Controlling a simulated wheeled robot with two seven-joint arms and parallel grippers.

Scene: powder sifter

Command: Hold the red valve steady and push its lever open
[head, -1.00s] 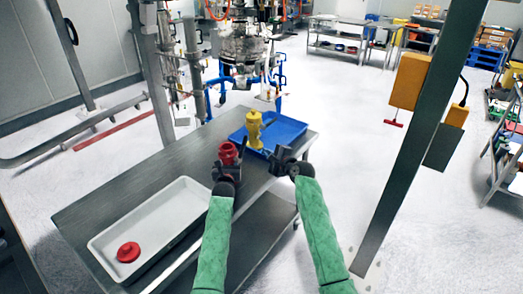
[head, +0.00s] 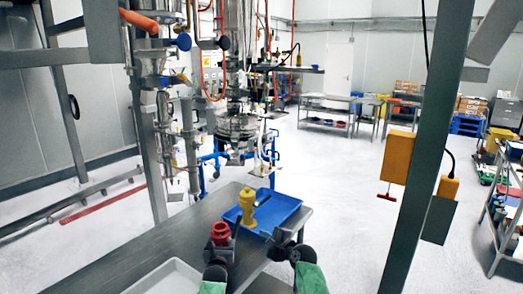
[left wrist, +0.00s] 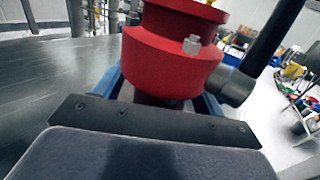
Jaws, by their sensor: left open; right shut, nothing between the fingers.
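The red valve (head: 220,233) stands upright on the steel table in the head view. It fills the upper middle of the left wrist view (left wrist: 172,55), close in front of the gripper. Its dark lever (left wrist: 272,38) slants up to the right from a stub on the valve's right side. My left gripper (head: 218,262) is open, low at the near side of the valve; whether its fingers touch the valve cannot be told. My right gripper (head: 284,240) is shut and empty, to the right of the valve and apart from it, by the table's right edge.
A blue tray (head: 284,207) lies behind the valve, with a yellow valve (head: 248,205) at its left part. A white tray (head: 168,278) is at the bottom left of the table (head: 150,247). A steel post (head: 428,150) rises on the right.

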